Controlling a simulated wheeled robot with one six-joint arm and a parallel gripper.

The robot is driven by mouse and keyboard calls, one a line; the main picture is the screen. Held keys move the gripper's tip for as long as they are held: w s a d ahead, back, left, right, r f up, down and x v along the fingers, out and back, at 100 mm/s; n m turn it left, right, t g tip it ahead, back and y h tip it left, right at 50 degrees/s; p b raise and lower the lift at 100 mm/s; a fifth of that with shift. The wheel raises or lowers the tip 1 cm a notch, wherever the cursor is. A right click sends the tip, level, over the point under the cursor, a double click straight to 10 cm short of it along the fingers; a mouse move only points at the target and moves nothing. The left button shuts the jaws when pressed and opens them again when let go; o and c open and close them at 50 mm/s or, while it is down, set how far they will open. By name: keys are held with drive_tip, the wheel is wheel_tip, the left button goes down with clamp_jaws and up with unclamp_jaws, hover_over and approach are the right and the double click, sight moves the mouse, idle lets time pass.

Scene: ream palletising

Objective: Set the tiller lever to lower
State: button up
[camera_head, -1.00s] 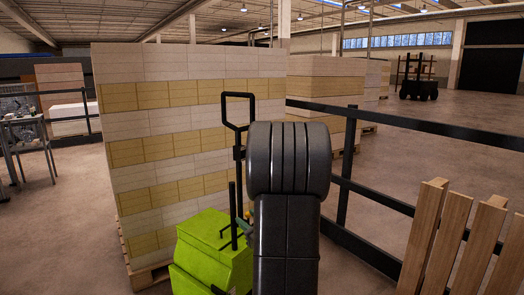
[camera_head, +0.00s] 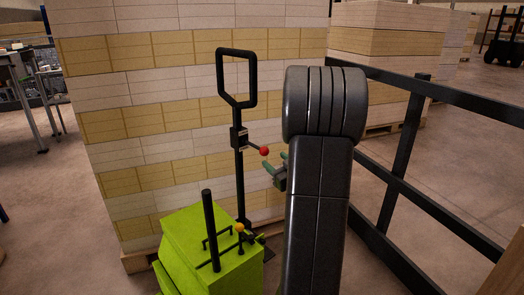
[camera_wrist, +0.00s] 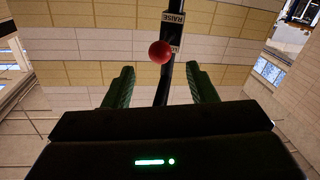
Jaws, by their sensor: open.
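The tiller (camera_head: 239,170) is a black upright post with a loop handle (camera_head: 221,75) on top, standing at the green pallet truck (camera_head: 200,245). A short lever with a red knob (camera_head: 265,151) sticks out to the right from a block on the post. In the wrist view the red knob (camera_wrist: 160,52) is ahead of my gripper (camera_wrist: 160,85), roughly between the line of its two green fingers. The fingers are open and do not touch the knob. A label reading RAISE (camera_wrist: 173,17) shows beside it; a second label is mostly hidden behind the knob. My arm hides part of the gripper in the head view.
A tall stack of cream and yellow reams (camera_head: 150,120) stands right behind the tiller. A black rail fence (camera_head: 400,150) runs along the right. Open floor lies at the left.

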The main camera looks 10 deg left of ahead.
sight(262, 149)
drive_tip(key=x, duration=1)
drive_tip(key=shift+c, duration=0.2)
drive_tip(key=c, duration=1.1)
drive_tip(key=shift+r, duration=0.1)
